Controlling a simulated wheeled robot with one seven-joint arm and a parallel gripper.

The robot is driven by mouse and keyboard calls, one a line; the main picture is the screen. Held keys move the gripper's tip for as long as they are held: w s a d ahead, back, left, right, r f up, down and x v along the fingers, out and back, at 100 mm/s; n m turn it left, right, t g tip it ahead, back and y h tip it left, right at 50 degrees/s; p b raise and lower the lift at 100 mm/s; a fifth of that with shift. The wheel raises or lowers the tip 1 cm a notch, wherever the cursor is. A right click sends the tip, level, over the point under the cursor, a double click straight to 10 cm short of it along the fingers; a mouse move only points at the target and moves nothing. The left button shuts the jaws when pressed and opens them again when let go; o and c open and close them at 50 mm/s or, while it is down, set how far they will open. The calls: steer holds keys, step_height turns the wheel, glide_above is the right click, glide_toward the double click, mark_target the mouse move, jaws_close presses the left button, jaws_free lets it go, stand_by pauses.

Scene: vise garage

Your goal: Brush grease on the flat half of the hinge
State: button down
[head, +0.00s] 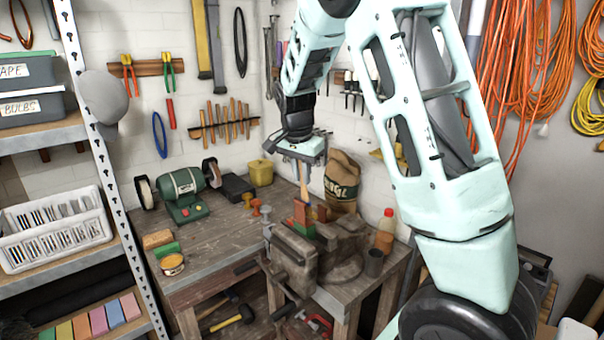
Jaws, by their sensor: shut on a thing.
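My gripper (304,168) points down above the bench vise (296,262). It is shut on a slim tan handle (304,188), which looks like the brush; its lower end comes down at a reddish-brown upright piece. That piece (302,212), which may be the hinge, stands in the vise jaws, with a bit of green below it. I cannot tell whether the brush touches it, and the bristles are not clear. A small round tin (172,264) with a yellow label, perhaps the grease, stands at the bench's front left corner.
A metal shelf (92,140) stands at left. The bench's left middle is clear.

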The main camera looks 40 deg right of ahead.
steer(key=shift+s+a, duration=0.1)
steer(key=shift+s, duration=0.05)
steer(key=shift+s, duration=0.25)
steer(key=shift+w, duration=0.2)
steer(key=shift+w+f+p, duration=0.1)
steer(key=shift+w+p, duration=0.2)
steer(key=shift+w, duration=0.3)
steer(key=shift+s, duration=0.15)
steer(key=shift+s+f, duration=0.1)
steer(key=shift+s, duration=0.55)
steer(key=shift+w, duration=0.1)
